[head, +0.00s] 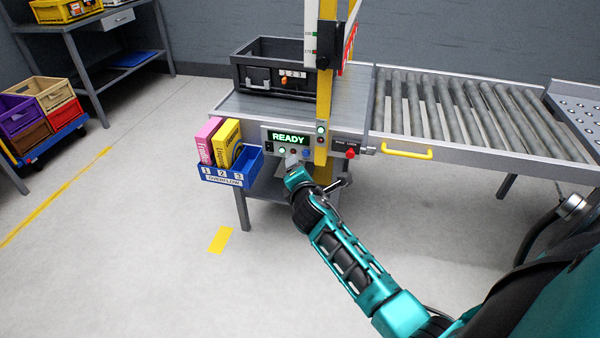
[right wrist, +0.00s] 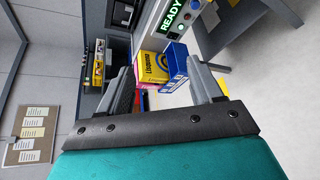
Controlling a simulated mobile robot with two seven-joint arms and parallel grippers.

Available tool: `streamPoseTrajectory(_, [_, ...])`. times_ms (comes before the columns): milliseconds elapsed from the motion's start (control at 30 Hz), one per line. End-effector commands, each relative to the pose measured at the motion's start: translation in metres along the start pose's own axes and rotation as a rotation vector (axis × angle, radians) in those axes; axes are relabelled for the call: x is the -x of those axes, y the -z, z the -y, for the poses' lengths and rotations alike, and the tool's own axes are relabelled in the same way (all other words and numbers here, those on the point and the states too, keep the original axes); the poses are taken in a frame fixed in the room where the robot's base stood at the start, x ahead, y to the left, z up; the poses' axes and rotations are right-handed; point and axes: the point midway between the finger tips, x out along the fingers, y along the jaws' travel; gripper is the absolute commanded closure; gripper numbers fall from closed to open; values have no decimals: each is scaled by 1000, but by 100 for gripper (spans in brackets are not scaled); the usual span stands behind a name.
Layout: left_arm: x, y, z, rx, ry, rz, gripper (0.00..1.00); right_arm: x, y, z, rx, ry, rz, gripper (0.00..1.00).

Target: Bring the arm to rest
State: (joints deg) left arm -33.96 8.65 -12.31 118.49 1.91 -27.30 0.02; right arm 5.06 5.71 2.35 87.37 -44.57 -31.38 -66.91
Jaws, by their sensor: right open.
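My right arm (head: 350,262) reaches in from the lower right of the head view. My right gripper (head: 308,172) is in front of the control panel (head: 328,148), whose green display reads READY. Whether it touches the panel is unclear. In the right wrist view my right gripper (right wrist: 160,68) is open, its two fingers well apart, with no object held between them. A yellow box (right wrist: 153,66) and the blue overflow bin (right wrist: 176,55) show beyond the fingers. My left gripper is not in view.
The bin (head: 240,178), holding pink (head: 205,143) and yellow (head: 228,144) boxes, hangs left of the panel. A yellow post (head: 325,95) rises beside it. A dark crate (head: 262,88) sits behind; a roller conveyor (head: 470,110) runs right.

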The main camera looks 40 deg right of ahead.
Motion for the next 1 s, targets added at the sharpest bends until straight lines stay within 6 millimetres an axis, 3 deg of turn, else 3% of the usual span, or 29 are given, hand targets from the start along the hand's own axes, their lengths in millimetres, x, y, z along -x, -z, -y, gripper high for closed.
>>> streamPoseTrajectory(333, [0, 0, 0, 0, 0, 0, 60, 0, 0, 0, 1, 0, 1, 35])
streamPoseTrajectory(467, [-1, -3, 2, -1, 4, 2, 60, 10, 11, 13, -79, 11, -39, 35])
streamPoseTrajectory(567, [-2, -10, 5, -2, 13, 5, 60, 37, 35, 40, -275, 43, -129, 35])
streamPoseTrajectory(800, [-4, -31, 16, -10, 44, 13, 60, 150, 102, 106, -1035, 290, -379, 35])
streamPoseTrajectory(900, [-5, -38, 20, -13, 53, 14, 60, 194, 119, 121, -1318, 427, -427, 35])
streamPoseTrajectory(1000, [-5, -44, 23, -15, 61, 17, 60, 227, 128, 129, -1526, 538, -442, 35])
